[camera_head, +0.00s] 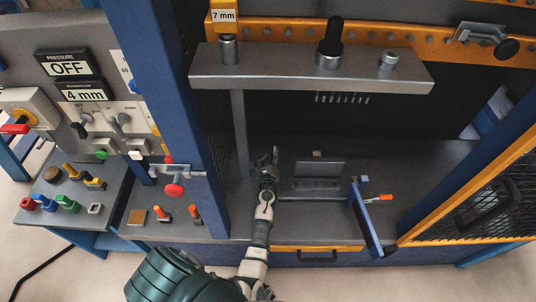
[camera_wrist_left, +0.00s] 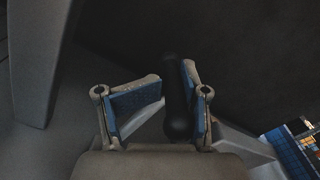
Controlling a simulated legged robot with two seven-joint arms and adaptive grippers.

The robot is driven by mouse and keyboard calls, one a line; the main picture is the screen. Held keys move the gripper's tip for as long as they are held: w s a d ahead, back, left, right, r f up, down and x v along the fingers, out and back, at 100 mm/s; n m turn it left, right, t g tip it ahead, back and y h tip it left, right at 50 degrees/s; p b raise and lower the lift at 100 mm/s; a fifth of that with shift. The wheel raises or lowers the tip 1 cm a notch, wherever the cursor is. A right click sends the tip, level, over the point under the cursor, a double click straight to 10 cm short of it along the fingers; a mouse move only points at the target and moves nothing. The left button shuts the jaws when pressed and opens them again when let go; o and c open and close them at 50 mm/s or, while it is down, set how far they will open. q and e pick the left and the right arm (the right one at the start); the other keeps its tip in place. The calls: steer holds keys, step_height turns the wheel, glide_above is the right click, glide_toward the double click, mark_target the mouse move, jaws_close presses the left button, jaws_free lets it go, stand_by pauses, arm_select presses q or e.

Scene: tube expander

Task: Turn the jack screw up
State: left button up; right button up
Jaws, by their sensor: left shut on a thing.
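My left arm reaches up from the bottom of the head view into the blue machine frame. My left gripper (camera_head: 270,168) is beside the grey upright post under the grey crossbar. In the left wrist view, the gripper (camera_wrist_left: 172,98) is shut on a dark cylindrical handle (camera_wrist_left: 177,112), which lies between its blue finger pads. I take this handle to be part of the jack screw; its far end fades into the dark. In the head view the gripper hides most of it. My right gripper is not in view.
A grey crossbar (camera_head: 300,74) with a black-topped plunger (camera_head: 329,42) spans above. A grey block (camera_head: 318,180) and a blue hinged plate (camera_head: 366,222) stand right of my gripper. A blue post (camera_head: 178,110) rises left of my arm. A control panel (camera_head: 85,75) reads OFF and 4 mm.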

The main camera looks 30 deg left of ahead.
arm_select(q)
steer(key=shift+w+d+r+h, duration=0.3)
steer(key=shift+w+d, duration=0.1)
steer(key=shift+d, duration=0.25)
steer(key=o, duration=0.6)
steer(key=shift+o, duration=0.2)
steer(key=shift+d, duration=0.2)
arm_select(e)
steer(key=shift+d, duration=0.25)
arm_select(q)
steer(key=shift+s+d+r, duration=0.1)
steer(key=shift+r, duration=0.05)
steer(key=shift+s, duration=0.15)
steer(key=shift+v, duration=1.25)
steer(key=shift+s+d+f, duration=0.2)
steer(key=shift+s+d, duration=0.15)
steer(key=shift+s, duration=0.1)
steer(key=b+v, duration=0.2)
steer(key=v, duration=1.4)
steer(key=shift+w+d, duration=0.15)
steer(key=shift+d, duration=0.15)
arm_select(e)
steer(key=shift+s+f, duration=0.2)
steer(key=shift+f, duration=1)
